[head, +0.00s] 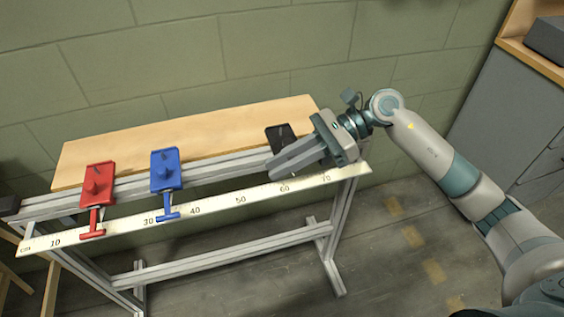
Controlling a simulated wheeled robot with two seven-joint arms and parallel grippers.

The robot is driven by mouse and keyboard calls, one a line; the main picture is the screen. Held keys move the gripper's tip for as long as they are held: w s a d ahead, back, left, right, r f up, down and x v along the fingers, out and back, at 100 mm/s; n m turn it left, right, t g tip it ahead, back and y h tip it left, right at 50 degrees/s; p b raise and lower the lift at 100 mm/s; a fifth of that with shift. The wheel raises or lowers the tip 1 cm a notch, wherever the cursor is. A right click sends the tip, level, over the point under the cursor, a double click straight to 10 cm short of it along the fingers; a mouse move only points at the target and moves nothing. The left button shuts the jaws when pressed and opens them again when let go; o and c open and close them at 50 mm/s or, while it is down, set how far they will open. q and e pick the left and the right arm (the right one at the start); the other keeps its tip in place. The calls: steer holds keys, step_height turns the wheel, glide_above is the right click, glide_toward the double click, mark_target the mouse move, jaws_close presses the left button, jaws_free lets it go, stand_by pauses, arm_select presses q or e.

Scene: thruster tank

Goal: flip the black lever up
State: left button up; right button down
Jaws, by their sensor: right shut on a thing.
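The black lever's mount (279,132) shows at the right part of the bench rail, partly covered by my right gripper. My right gripper (276,168) comes in from the right and lies across the lower part of the black lever. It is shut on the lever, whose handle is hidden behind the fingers. I cannot tell the handle's exact angle. My left gripper is out of view.
A red lever (97,185) and a blue lever (165,172) are fixed on the rail to the left, both with handles hanging down. A white ruler strip (215,205) runs along the front. A wooden board (210,125) lies behind. A grey cabinet (505,125) stands right.

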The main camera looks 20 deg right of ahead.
steer(key=shift+s+f, duration=0.15)
steer(key=shift+f, duration=0.05)
steer(key=c, duration=1.9)
jaws_free()
steer(key=shift+o, duration=0.4)
steer(key=shift+r, duration=0.15)
steer(key=shift+d, duration=0.1)
